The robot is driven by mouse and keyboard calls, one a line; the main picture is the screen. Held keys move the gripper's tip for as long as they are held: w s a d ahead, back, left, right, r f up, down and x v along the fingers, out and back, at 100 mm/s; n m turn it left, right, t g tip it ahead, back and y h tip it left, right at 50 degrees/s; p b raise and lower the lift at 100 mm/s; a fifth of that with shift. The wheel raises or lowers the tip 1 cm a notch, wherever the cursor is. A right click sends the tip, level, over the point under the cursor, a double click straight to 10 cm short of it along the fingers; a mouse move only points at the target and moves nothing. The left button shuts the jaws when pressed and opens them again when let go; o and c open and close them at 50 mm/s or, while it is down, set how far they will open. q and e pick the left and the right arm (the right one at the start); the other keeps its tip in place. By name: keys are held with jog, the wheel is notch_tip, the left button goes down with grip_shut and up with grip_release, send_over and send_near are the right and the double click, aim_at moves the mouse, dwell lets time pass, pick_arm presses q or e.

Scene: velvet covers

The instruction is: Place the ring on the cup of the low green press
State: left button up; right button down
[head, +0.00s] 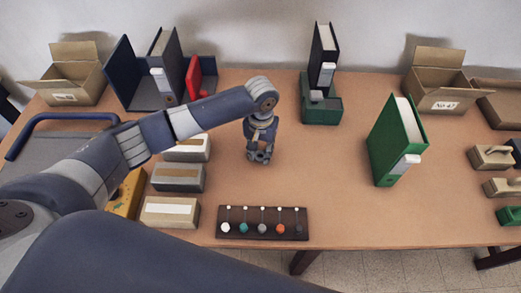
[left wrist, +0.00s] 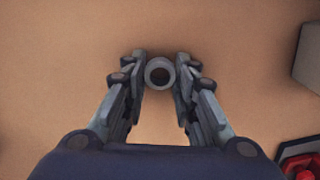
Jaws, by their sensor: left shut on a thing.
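My left gripper (head: 260,156) points down over the middle of the table. Another low green piece (head: 510,216) is cut off at the right edge. I cannot tell for sure which is the press, and no cup shows clearly. My right gripper is not in view.
A green binder (head: 391,150) stands right of centre. Grey boxes (head: 178,177) lie left of my gripper, and a dark rack with coloured balls (head: 262,223) lies at the front edge. Open cartons (head: 434,86) stand at the back. The table between gripper and green binder is clear.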

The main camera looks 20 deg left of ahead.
pick_arm(q)
jog(key=o, duration=0.8)
jog(key=shift+f, duration=0.1)
jog(key=shift+c, duration=0.2)
